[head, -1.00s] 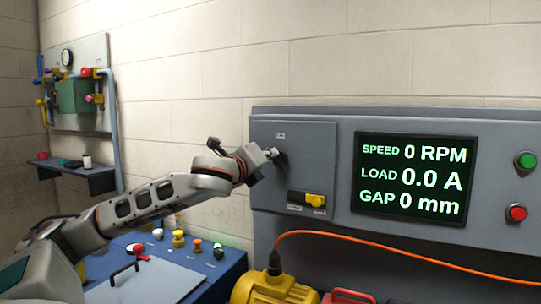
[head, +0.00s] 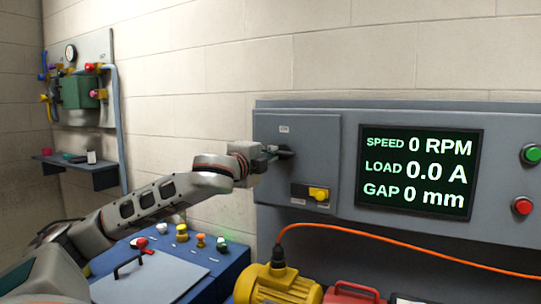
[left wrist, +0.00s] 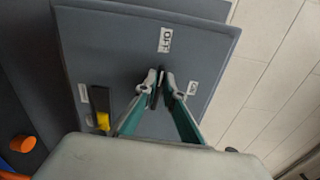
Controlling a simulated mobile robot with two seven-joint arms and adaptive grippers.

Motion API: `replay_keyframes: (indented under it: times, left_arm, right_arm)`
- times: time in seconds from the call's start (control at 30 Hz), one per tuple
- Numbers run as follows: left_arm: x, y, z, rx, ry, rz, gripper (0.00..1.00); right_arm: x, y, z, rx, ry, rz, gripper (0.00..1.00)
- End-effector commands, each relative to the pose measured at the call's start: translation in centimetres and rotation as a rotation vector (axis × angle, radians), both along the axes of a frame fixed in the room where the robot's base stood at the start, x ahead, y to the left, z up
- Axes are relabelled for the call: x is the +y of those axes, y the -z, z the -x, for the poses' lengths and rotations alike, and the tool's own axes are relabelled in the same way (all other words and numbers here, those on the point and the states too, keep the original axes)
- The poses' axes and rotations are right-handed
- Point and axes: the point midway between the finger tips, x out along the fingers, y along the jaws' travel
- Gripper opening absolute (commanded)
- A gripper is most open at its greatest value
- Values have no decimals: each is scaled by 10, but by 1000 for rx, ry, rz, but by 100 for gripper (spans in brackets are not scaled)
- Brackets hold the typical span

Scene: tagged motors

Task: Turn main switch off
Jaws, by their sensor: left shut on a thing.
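The main switch is a dark handle (head: 287,153) on the grey cabinet door (head: 330,165), just below a small white label (head: 284,129). My left gripper (head: 272,152) is at this handle and shut on it. In the left wrist view, the two fingertips (left wrist: 159,86) pinch the thin dark handle (left wrist: 160,101) from both sides. My right gripper is not in view.
The display (head: 419,170) reads 0 RPM, 0.0 A and 0 mm. Green (head: 531,154) and red (head: 522,206) buttons are at the right. An orange cable (head: 400,245) and yellow motor (head: 275,283) are below.

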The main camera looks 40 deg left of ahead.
Motion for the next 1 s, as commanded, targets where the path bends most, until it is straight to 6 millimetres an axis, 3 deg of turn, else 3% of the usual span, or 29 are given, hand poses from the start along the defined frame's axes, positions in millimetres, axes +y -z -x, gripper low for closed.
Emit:
replay_keyframes:
  times: [0.67,0.7,0.77,1.0]
  left_arm:
    - [-1,2,0,-17,2,62,0]
    - [-1,2,0,-17,2,62,14]
    - [-1,2,0,-17,2,62,25]
    - [0,2,0,-18,1,59,25]
  right_arm:
    - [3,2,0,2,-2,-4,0]
    - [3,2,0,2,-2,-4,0]
    - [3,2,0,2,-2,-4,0]
    - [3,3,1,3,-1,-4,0]
